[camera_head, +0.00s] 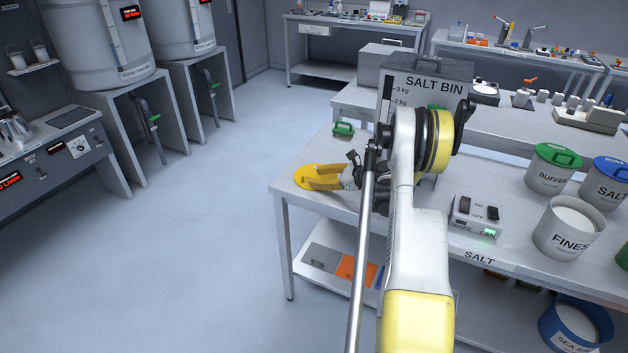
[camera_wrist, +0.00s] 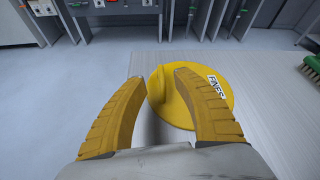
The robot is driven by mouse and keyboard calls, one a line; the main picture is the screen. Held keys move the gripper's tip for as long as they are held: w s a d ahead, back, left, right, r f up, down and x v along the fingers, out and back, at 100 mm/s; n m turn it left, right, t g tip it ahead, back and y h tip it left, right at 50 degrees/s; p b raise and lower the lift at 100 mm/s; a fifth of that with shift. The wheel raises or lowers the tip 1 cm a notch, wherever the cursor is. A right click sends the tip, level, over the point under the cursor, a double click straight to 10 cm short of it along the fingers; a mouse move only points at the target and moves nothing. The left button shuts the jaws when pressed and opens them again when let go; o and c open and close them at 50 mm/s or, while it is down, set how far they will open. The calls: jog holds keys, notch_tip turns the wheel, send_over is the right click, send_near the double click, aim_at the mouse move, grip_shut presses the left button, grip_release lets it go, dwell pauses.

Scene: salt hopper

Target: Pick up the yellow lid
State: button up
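The yellow lid (camera_wrist: 206,117) is a round disc with a raised bar handle and a "FINES" label. It lies flat on the table near its edge; it also shows in the head view (camera_head: 299,176), partly hidden by my fingers. My gripper (camera_wrist: 158,78) is open, with its two yellow ribbed fingers over the lid. The lid's handle stands between the fingertips, closer to the right finger; I cannot tell whether that finger touches it. In the head view my gripper (camera_head: 309,178) reaches left, low over the lid.
A green brush (camera_head: 343,129) lies behind the lid. The salt bin (camera_head: 425,85) stands behind my arm. A switch box (camera_head: 476,216), the open fines bucket (camera_head: 568,232) and a green-lidded buffer bucket (camera_head: 552,172) are to the right. Open floor lies left of the table.

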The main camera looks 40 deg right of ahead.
aim_at(310, 177)
jog(key=b+x, duration=0.2)
jog(key=x, duration=0.3)
jog(key=shift+w, duration=0.25)
grip_shut()
